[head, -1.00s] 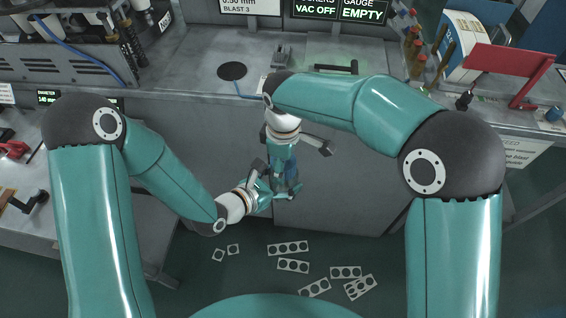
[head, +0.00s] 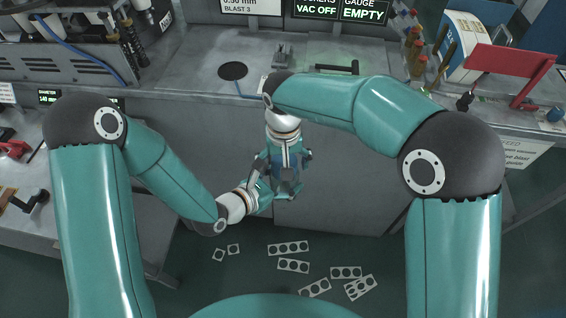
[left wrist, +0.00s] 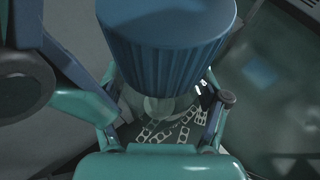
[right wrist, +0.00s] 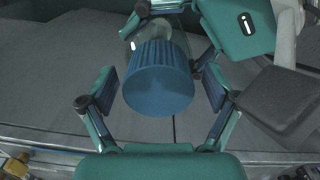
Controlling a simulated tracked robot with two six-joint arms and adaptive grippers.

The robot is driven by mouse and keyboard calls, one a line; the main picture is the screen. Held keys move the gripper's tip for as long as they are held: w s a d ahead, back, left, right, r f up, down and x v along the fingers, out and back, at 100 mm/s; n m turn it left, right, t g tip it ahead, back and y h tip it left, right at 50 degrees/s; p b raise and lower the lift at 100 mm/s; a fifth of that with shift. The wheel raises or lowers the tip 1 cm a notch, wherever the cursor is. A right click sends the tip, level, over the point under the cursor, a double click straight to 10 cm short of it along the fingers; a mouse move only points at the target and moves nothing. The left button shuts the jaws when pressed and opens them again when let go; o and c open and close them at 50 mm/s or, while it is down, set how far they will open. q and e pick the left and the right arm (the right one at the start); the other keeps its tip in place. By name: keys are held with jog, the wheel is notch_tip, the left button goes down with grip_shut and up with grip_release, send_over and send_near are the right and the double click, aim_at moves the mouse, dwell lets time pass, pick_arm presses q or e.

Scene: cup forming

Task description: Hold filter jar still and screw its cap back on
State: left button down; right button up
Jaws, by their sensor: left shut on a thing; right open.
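The filter jar, a clear body (right wrist: 160,30) under a ribbed blue cap (right wrist: 158,85), is held in the air in front of the grey cabinet. In the left wrist view the cap (left wrist: 165,40) is large and near, and the clear jar (left wrist: 165,105) shows below it. My left gripper (left wrist: 163,115) is shut on the jar body below the cap. My right gripper (right wrist: 160,92) is open, with one finger on each side of the cap and visible gaps between them. In the head view the cap (head: 290,166) is partly hidden by my right gripper. I cannot tell whether the cap's thread is engaged.
The grey cabinet front (head: 350,180) is behind the jar, with the bench top (head: 330,88) above it. A red bracket (head: 508,62) and bottles with orange tops (head: 415,55) stand at the right. Several white perforated plates (head: 288,248) lie on the floor below.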

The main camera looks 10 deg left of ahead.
notch_tip(320, 180, up, 12)
jog(key=shift+f, duration=0.1)
dwell(0.6)
dwell(0.4)
